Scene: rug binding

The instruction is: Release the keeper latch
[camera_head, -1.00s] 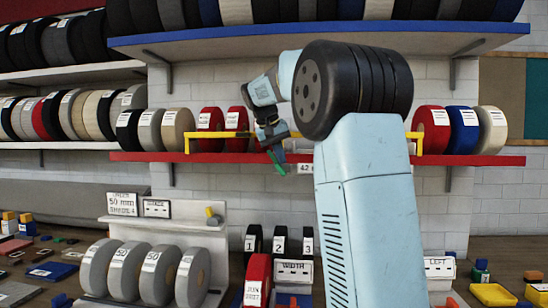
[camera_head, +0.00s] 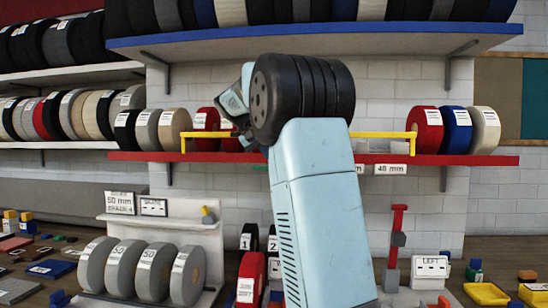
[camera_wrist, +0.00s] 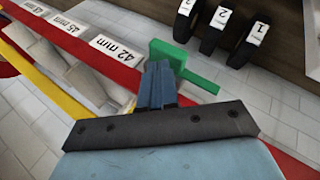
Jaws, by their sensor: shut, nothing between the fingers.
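The green latch (camera_wrist: 190,68), a block with a flat arm, sits at the edge of the red shelf (camera_wrist: 75,50) beside the 42 mm label in the wrist view. In the head view only a sliver of green shows below the shelf edge, beside my arm. The yellow bar (camera_head: 375,135) runs across the front of the red shelf. My gripper (camera_wrist: 158,68) is shut and empty, its tips right beside the latch's left side. I cannot tell whether they touch it. In the head view my arm hides the fingers.
Red, blue and cream rolls (camera_head: 457,130) stand on the shelf at right. Numbered black rolls (camera_wrist: 220,28) are near the latch in the wrist view. Grey rolls (camera_head: 148,268) stand on a low rack at left. A red upright tool (camera_head: 397,235) stands at lower right.

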